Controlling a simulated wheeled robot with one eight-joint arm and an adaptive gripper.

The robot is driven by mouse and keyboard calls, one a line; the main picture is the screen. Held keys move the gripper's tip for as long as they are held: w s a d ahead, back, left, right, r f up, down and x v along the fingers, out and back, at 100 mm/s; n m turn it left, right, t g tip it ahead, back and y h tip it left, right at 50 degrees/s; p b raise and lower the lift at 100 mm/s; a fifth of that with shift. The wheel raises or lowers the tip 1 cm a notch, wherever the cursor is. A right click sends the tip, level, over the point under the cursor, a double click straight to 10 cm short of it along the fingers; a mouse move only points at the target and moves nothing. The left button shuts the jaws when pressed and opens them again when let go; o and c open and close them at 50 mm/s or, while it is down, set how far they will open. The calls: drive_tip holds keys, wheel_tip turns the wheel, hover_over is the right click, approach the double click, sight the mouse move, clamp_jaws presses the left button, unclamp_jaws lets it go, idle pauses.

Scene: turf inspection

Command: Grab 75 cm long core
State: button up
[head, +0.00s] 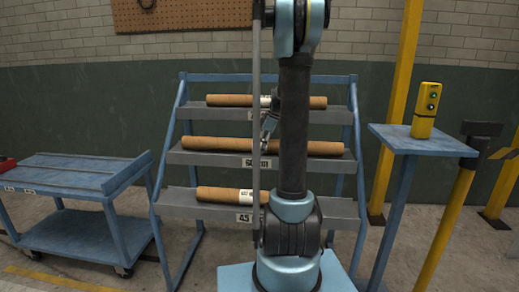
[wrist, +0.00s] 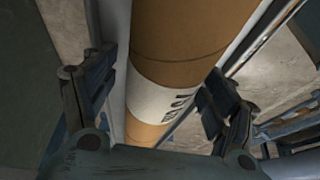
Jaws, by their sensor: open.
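A three-shelf rack holds brown cardboard cores. The middle-shelf core (head: 215,143) looks longest; the top core (head: 235,100) and bottom core (head: 220,194) look shorter. My arm hides parts of them. My gripper (head: 268,128) is at the middle shelf, in front of the rack. In the wrist view my gripper (wrist: 160,78) is open, its fingers on either side of a brown core (wrist: 185,45) with a white printed band (wrist: 160,98). The band's print is not legible. I cannot tell whether the fingers touch the core.
The rack's middle shelf edge (head: 205,159) carries a size label I cannot read surely; the bottom label (head: 244,218) reads 45. A blue cart (head: 75,180) stands left. A blue stand (head: 420,140) with a yellow device (head: 425,110) and yellow posts are right.

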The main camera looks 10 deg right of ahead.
drive_tip(key=c, duration=1.8)
